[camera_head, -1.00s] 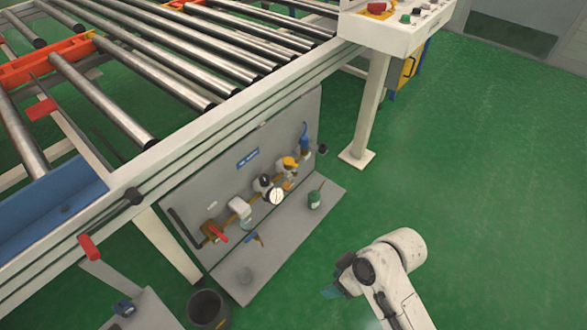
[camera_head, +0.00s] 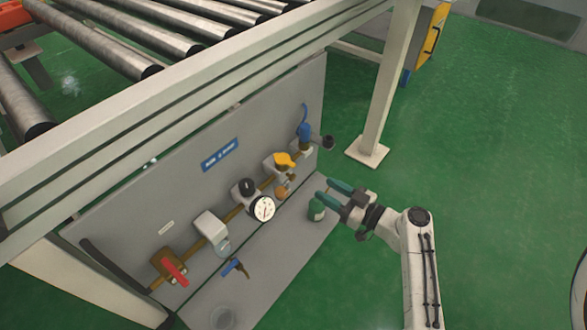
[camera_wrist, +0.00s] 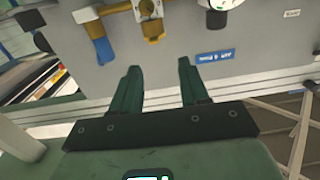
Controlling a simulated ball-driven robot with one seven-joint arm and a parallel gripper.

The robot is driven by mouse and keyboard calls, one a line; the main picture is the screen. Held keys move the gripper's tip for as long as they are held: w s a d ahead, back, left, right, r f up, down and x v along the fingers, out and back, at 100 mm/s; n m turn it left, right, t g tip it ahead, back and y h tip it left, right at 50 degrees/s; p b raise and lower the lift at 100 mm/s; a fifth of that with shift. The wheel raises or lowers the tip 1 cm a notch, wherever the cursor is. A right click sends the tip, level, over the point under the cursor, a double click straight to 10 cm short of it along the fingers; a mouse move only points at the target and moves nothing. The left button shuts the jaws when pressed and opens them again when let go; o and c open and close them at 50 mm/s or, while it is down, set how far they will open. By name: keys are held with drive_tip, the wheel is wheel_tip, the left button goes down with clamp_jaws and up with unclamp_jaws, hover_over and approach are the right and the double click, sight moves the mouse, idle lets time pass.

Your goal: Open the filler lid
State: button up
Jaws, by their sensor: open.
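The yellow lid (camera_head: 285,160) sits on top of a fitting in the pipe row on the grey panel, between the gauge and the blue-topped fitting. In the wrist view the picture is turned over, and the yellow part (camera_wrist: 152,28) hangs near the top edge, beyond my fingers. I cannot tell whether the lid is raised. My gripper (camera_head: 324,191) is open and empty, to the right of and below the lid, apart from it. Its two green fingers point towards the panel. In the wrist view my gripper (camera_wrist: 158,66) shows a clear gap between the fingertips.
The fitting with a blue top (camera_head: 304,131) is right of the lid, and the round gauge (camera_head: 261,208) is left of it. The roller conveyor's frame (camera_head: 190,97) overhangs the panel. Green floor is free at right.

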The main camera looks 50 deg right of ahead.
drive_tip(key=b, duration=0.1)
approach(286, 161)
drive_tip(key=w, duration=0.5)
drive_tip(key=shift+w+a+f, duration=0.15)
drive_tip(key=shift+w+f, duration=0.1)
drive_tip(key=shift+c, duration=0.3)
clamp_jaws()
